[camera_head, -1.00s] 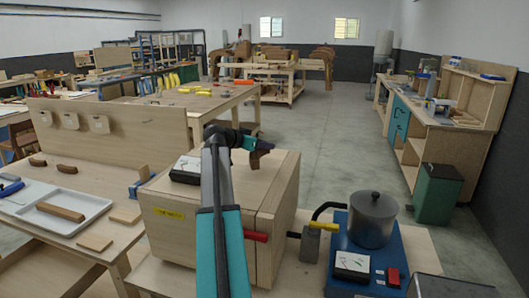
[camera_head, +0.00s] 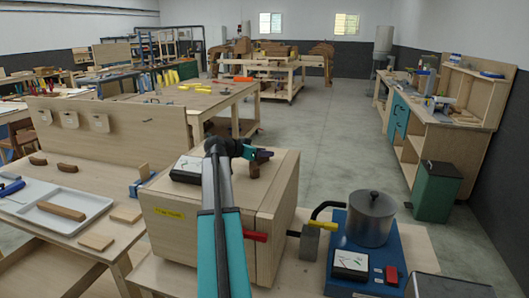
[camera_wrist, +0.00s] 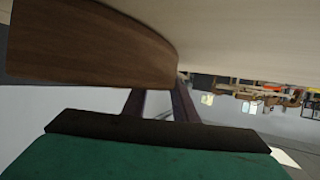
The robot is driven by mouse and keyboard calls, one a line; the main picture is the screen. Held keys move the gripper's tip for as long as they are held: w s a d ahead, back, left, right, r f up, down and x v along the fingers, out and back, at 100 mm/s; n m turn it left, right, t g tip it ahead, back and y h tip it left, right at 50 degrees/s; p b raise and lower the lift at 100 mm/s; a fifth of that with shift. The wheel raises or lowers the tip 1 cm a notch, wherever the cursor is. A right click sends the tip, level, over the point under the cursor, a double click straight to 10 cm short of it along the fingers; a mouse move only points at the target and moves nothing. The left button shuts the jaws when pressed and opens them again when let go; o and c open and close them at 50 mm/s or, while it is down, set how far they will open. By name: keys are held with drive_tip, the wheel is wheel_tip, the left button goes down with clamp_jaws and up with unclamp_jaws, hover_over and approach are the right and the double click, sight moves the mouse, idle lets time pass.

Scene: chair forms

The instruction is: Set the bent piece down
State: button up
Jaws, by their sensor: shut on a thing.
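The bent piece is a dark brown curved wooden part. In the head view the bent piece (camera_head: 254,171) is small and partly covered by my gripper (camera_head: 260,156), over the top of a light wooden box (camera_head: 210,238). In the wrist view the bent piece (camera_wrist: 90,48) fills the upper left, and the fingers of my gripper (camera_wrist: 158,98) are shut on it. A pale wooden surface lies close along its edge there. I cannot tell whether the piece touches the box top.
A black-and-white meter (camera_head: 187,168) sits on the box top's left part. A pot (camera_head: 371,218) on a blue base stands at right. A tray (camera_head: 68,229) and brown curved pieces (camera_head: 67,167) lie on the left bench.

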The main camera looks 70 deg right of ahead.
drive_tip(key=shift+f, duration=0.15)
drive_tip(key=o, duration=1.1)
drive_tip(key=shift+r, duration=0.2)
drive_tip(key=shift+w+a, duration=0.15)
drive_tip(key=shift+a, duration=0.2)
drive_tip(key=b+v, duration=0.3)
drive_tip(key=v, duration=0.8)
drive_tip(key=shift+a+r, duration=0.15)
drive_tip(key=shift+o, duration=0.7)
